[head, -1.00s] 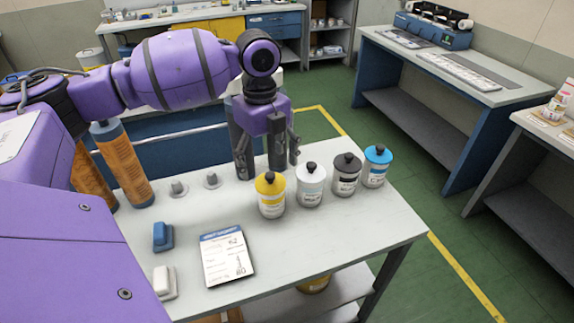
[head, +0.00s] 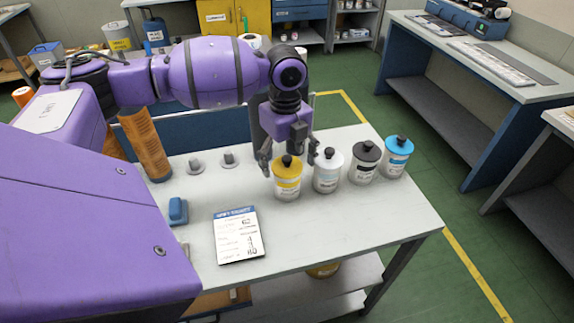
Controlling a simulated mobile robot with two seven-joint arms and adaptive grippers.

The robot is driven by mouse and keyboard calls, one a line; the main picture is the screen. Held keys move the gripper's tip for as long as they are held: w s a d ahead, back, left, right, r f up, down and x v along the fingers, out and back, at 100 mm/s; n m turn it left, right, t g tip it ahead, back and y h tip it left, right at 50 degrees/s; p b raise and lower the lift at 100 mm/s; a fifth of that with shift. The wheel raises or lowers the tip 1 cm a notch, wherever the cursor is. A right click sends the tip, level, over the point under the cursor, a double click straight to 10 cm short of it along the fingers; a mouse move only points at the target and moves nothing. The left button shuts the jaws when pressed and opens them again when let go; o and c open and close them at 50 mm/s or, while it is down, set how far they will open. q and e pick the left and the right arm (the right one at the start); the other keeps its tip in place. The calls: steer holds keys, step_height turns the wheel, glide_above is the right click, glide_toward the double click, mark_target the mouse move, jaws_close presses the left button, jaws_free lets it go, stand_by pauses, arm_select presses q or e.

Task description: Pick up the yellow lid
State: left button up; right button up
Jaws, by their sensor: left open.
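The yellow lid (head: 286,171), with a black knob on top, sits on a white canister with a yellow label (head: 287,188) on the grey table. My left gripper (head: 289,158) is open and points down. Its two fingers appear on either side of the knob, one left and one right, at about lid height or slightly behind it. I cannot tell whether they touch the lid. My right gripper is not in view.
Canisters with white (head: 328,160), black (head: 366,151) and blue (head: 398,144) lids stand in a row to the right. A label card (head: 239,235) and a blue block (head: 178,211) lie at the front left. Orange rolls (head: 146,145) stand behind at left. The table's front right (head: 350,220) is clear.

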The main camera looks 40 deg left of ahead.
arm_select(q)
steer(key=c, duration=1)
steer(key=shift+r, duration=0.1)
